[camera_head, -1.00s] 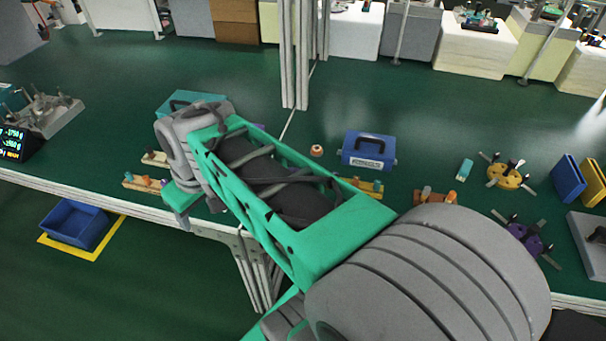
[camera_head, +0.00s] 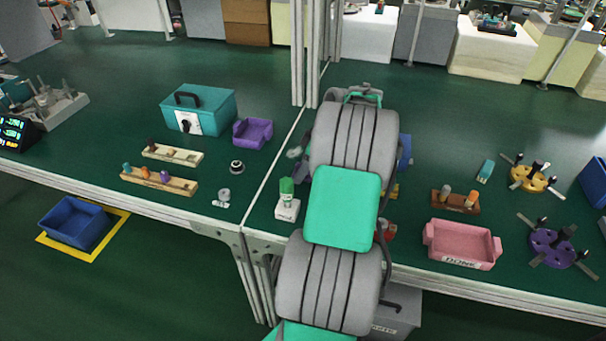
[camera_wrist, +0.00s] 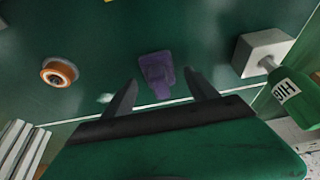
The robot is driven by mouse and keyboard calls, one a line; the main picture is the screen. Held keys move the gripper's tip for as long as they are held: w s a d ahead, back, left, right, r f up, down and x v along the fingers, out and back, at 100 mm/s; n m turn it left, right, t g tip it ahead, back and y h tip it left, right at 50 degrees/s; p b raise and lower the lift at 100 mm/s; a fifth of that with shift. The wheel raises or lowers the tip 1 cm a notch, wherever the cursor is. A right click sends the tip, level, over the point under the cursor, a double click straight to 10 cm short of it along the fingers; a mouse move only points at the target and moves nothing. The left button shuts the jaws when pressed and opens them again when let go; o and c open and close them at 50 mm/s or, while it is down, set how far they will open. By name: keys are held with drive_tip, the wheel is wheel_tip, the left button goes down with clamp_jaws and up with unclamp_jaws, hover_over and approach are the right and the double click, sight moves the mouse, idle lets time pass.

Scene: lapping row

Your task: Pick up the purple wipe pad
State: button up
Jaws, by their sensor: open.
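The purple wipe pad (camera_wrist: 157,72) shows in the wrist view, lying on the green table with a raised grip on top. My gripper (camera_wrist: 161,77) is open and empty. In the wrist view its two dark fingers point toward the pad, with the pad between their tips in the picture. I cannot tell the height gap exactly, and no contact shows.
In the wrist view an orange-rimmed ring (camera_wrist: 59,73) lies left, and a white block (camera_wrist: 263,50) with a green labelled piece (camera_wrist: 293,96) stands close on the right. In the head view, a purple tray (camera_head: 253,133) and teal box (camera_head: 198,110) stand left, a pink tray (camera_head: 462,244) right.

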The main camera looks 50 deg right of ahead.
sight(300, 164)
drive_tip(key=shift+w+f, duration=0.1)
drive_tip(key=shift+f, duration=0.2)
drive_tip(key=c, duration=1.4)
drive_tip(key=shift+r, duration=0.15)
drive_tip(key=shift+c, duration=0.2)
drive_tip(key=shift+r, duration=0.3)
wheel_tip(300, 164, up, 3)
drive_tip(key=shift+f, duration=0.15)
drive_tip(key=s+r, duration=0.4)
drive_tip(key=s, duration=0.3)
drive_tip(key=s+a+r+p, duration=0.1)
drive_tip(key=s+r, duration=0.4)
drive_tip(key=s, duration=0.2)
drive_tip(key=shift+r+p, duration=0.25)
drive_tip(key=shift+p, duration=0.05)
